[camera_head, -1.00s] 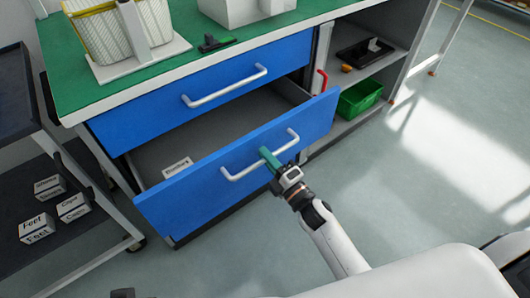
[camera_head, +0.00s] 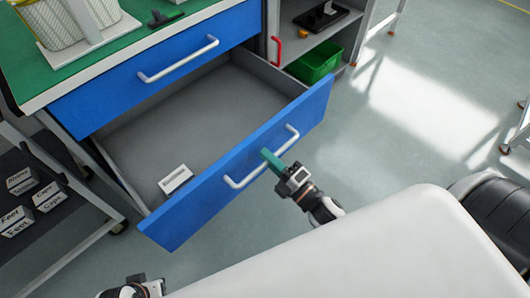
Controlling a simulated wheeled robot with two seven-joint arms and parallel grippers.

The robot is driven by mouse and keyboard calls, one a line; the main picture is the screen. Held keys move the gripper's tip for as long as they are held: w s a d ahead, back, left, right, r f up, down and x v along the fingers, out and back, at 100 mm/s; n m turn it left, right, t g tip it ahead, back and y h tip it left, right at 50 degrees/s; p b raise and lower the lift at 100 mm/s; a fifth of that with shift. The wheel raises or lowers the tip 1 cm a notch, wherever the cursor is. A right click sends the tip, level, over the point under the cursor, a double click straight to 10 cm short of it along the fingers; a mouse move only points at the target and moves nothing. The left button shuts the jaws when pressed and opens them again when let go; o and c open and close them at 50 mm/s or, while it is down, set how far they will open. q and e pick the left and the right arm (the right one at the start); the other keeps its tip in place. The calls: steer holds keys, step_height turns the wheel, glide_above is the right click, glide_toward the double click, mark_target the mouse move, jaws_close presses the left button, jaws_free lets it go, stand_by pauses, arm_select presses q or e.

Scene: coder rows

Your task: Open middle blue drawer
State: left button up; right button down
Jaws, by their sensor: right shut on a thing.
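The blue drawer (camera_head: 205,208) below the top one is pulled far out, and its grey inside (camera_head: 190,115) shows. A small white labelled block (camera_head: 175,179) lies in it near the front. Its white bar handle (camera_head: 291,134) is on the front panel. My right gripper (camera_head: 272,160) has its green fingers shut on this handle near the middle. The fingertips are partly hidden at the bar. Part of my left arm (camera_head: 135,288) shows at the bottom edge, but its fingers are not visible.
The upper blue drawer (camera_head: 160,68) is shut. A green worktop (camera_head: 112,50) with a basket (camera_head: 55,25) is above it. A dark cart (camera_head: 50,225) with labelled boxes stands at the left. A green bin (camera_head: 314,64) is on the right shelf.

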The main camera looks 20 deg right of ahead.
steer(key=c, duration=1.5)
jaws_free()
steer(key=shift+v, duration=6.05)
